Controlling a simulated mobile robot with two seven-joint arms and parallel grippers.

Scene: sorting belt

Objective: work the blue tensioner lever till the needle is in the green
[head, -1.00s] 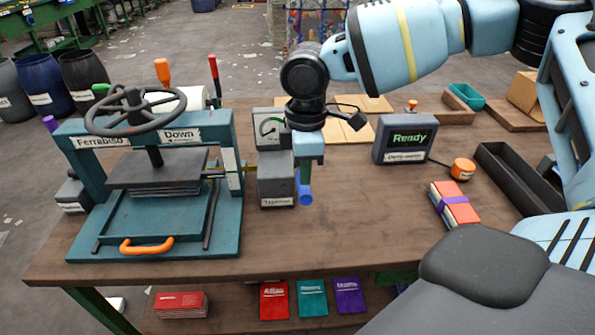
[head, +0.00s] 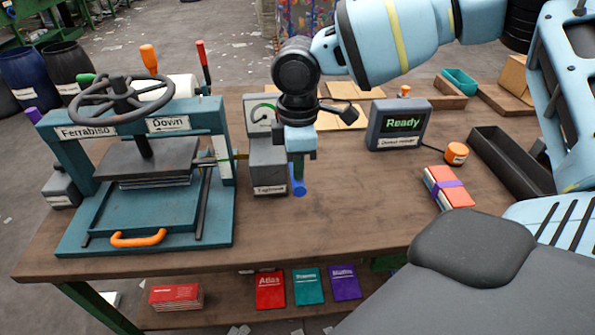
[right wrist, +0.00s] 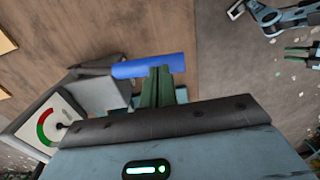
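The tensioner is a grey box (head: 268,168) on the bench, right of the teal press. Its blue lever (head: 298,186) sticks out at the right side; in the right wrist view the lever (right wrist: 135,69) lies across behind my fingertips. The gauge (head: 262,113) stands behind the box; in the right wrist view its dial (right wrist: 46,128) shows a green and red arc, but I cannot read the needle. My right gripper (head: 298,154) points down just above the lever. Its fingers (right wrist: 160,78) are together and overlap the lever; contact is unclear. My left gripper does not show clearly.
The teal press (head: 75,228) with its handwheel (head: 120,100) stands at left. The bench front middle is clear.

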